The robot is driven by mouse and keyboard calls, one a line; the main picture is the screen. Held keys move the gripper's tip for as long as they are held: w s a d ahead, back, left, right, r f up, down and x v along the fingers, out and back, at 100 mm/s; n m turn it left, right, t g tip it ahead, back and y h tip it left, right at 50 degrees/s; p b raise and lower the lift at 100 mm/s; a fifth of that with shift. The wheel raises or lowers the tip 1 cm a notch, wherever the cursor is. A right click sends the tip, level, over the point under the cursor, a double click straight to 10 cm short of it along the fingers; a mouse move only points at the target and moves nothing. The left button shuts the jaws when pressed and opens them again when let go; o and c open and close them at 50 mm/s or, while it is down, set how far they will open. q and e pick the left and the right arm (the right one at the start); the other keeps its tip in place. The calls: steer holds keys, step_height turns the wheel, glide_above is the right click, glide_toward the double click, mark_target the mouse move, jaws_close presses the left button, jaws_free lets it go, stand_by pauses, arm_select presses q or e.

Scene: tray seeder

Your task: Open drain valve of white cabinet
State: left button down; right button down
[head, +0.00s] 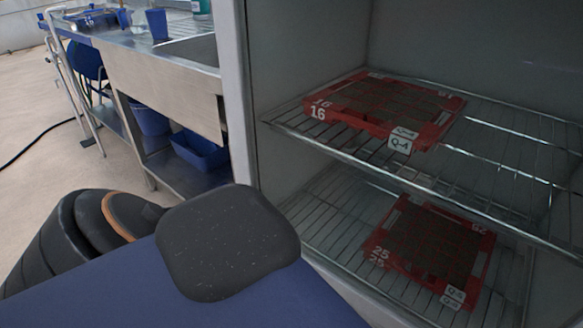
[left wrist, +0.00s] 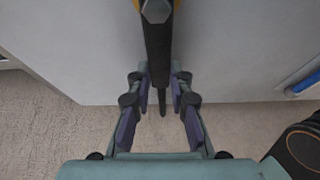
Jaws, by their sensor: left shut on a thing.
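In the left wrist view, the drain valve shows at the top, with a hexagonal nut (left wrist: 157,10) on a yellow part. Its dark lever (left wrist: 157,48) points down the picture, in front of the pale cabinet face (left wrist: 230,45). My left gripper (left wrist: 160,78) has one finger on each side of the lever and is shut on it. The lever's narrow end shows between the fingers. In the head view, the white cabinet (head: 237,90) stands open, but its valve and my left gripper are not visible. My right gripper is in neither view.
Inside the cabinet, red trays rest on an upper wire shelf (head: 500,172) and a lower one (head: 325,228). A metal bench (head: 165,85) stands at the left with blue bins (head: 199,150) below. Bare floor (left wrist: 60,130) shows below the cabinet in the wrist view.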

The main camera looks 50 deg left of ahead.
arm_select(q)
steer(key=shift+a, duration=0.1)
steer(key=c, duration=1.2)
jaws_free()
steer(key=shift+s, duration=0.1)
steer(key=v, duration=1.2)
